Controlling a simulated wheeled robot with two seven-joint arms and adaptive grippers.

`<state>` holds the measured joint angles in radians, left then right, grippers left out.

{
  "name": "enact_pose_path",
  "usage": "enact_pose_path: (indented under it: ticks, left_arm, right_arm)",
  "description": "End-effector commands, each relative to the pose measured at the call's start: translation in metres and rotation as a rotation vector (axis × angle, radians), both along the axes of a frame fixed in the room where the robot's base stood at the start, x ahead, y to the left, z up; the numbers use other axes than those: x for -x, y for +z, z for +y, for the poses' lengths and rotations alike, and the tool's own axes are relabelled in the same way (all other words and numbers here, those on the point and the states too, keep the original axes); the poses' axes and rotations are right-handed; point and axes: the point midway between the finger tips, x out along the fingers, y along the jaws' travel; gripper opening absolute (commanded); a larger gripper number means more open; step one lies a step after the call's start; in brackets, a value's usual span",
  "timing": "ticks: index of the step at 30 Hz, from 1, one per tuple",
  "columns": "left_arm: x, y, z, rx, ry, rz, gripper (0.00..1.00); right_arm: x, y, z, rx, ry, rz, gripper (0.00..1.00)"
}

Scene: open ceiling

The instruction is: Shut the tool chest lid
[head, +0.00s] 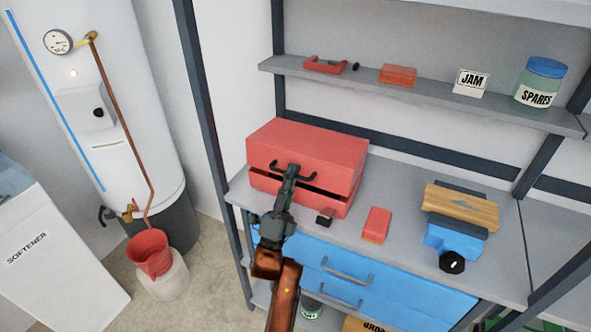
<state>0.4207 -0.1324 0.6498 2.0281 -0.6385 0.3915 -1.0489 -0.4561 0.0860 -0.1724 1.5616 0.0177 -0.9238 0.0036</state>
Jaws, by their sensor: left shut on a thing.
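The red tool chest (330,202) sits on the grey counter against the shelf's upright. Its red lid (308,145) is nearly down, with a dark gap between it and the chest body along the front. A dark handle (331,192) runs across the lid's front. My left gripper (289,174) reaches up from below and is shut on this handle at about its middle. The gripper and arm hide part of the chest's front. My right gripper is not in view.
Right of the chest, a red block (376,224) and a blue vise (452,243) with a wooden board (460,206) stand on the counter (400,190). A small black piece (324,220) lies before the chest. Blue drawers (345,276) are below.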

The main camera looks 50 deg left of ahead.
Motion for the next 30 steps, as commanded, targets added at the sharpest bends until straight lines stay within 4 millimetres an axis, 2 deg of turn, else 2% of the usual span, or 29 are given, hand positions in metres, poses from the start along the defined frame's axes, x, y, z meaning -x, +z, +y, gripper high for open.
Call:
enact_pose_path:
  ticks: [14, 15, 18, 26, 30]
  left_arm:
    - [0.0, -0.003, -0.001, 0.001, -0.001, 0.001, 0.0]
    - [0.0, -0.003, -0.001, 0.001, -0.001, 0.001, 0.1]
    - [0.0, -0.003, -0.001, 0.001, -0.001, 0.001, 0.15]
    - [0.0, -0.001, -0.001, -0.001, -0.001, -0.001, 0.15]
    - [0.0, 0.012, -0.001, -0.004, -0.001, -0.002, 0.15]
  right_arm:
    - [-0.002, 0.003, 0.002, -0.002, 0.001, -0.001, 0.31]
    - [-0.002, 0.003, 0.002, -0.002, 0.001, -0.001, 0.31]
    - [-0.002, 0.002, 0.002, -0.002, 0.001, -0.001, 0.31]
    - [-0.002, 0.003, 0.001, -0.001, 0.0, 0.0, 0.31]
    - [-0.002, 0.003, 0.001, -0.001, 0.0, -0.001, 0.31]
